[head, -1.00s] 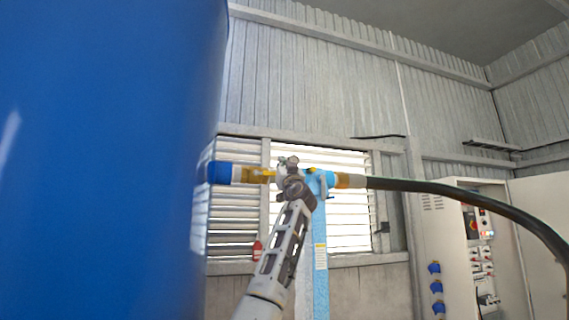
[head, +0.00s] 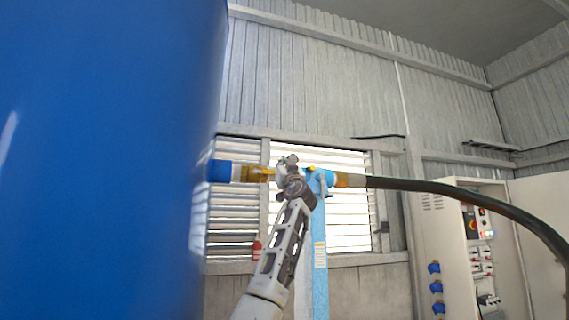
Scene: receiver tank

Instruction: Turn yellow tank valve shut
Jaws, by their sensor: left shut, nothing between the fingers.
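The blue tank (head: 105,150) fills the left side of the head view. A blue fitting (head: 220,172) and a brass-yellow pipe piece (head: 256,174) come out of its right side. My left gripper (head: 286,164) is shut at the pipe line, in front of the place where the valve sits, with nothing seen between its fingers. My right gripper is out of view.
A light-blue post (head: 320,260) stands under the pipe. A black hose (head: 440,187) runs right from a brass fitting (head: 350,180). An open electrical cabinet (head: 455,230) stands at the right. A louvred window (head: 348,215) is behind.

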